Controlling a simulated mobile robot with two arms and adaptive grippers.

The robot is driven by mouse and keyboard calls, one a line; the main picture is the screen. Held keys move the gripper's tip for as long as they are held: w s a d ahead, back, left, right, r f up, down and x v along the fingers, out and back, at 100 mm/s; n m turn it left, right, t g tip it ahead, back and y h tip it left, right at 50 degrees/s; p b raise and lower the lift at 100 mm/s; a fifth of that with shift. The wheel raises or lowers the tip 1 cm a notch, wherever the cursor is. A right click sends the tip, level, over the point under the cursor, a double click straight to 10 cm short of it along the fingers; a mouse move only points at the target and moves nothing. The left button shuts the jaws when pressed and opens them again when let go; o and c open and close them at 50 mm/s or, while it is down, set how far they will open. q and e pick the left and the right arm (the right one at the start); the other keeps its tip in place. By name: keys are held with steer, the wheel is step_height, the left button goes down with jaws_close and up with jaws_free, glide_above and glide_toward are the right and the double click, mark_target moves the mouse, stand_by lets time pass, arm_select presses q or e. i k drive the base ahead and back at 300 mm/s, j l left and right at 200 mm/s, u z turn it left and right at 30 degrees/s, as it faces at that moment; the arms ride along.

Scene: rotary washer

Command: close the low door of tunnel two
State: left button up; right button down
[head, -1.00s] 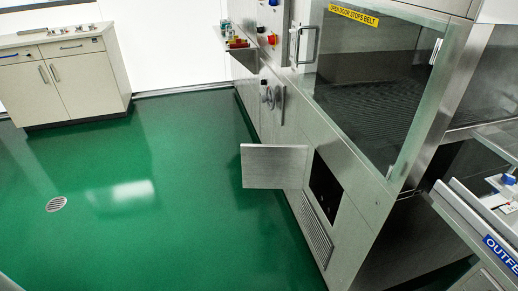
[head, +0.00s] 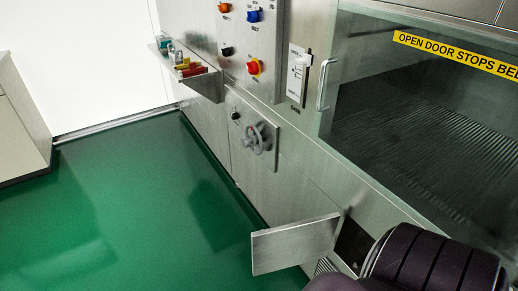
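The low door (head: 295,243) is a flat brushed-metal panel at the lower middle of the head view. It stands open, swung out from the washer's side over the green floor. The dark opening (head: 352,243) shows to its right, partly covered by a dark purple-black part of my own arm at the bottom right. That part is close to the door's right side in the picture; I cannot tell whether they touch. Neither gripper's fingers are in view.
The washer front carries a grey handwheel (head: 257,139), coloured knobs, a small shelf (head: 203,86) with bottles, and a large glass door (head: 430,120) with a yellow label. A cabinet (head: 20,130) stands at the left. The green floor (head: 150,210) between is clear.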

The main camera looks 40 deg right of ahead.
mark_target(281, 248)
steer(key=i+z, duration=0.4)
steer(key=i+j+z, duration=0.2)
steer(key=z, duration=0.2)
steer(key=i+j+z, duration=0.6)
steer(key=z, duration=0.25)
steer(key=i+j+z, duration=0.15)
steer(key=z, duration=0.25)
steer(key=i+j+z, duration=0.1)
steer(key=z, duration=0.3)
steer(key=j+z, duration=0.4)
steer(key=i+j+z, duration=0.1)
steer(key=z, duration=0.3)
steer(key=j+z, duration=0.25)
steer(key=z, duration=0.15)
steer(key=j+z, duration=0.4)
steer(key=i+j+z, duration=0.1)
steer(key=j+z, duration=0.75)
steer(key=k+l, duration=0.05)
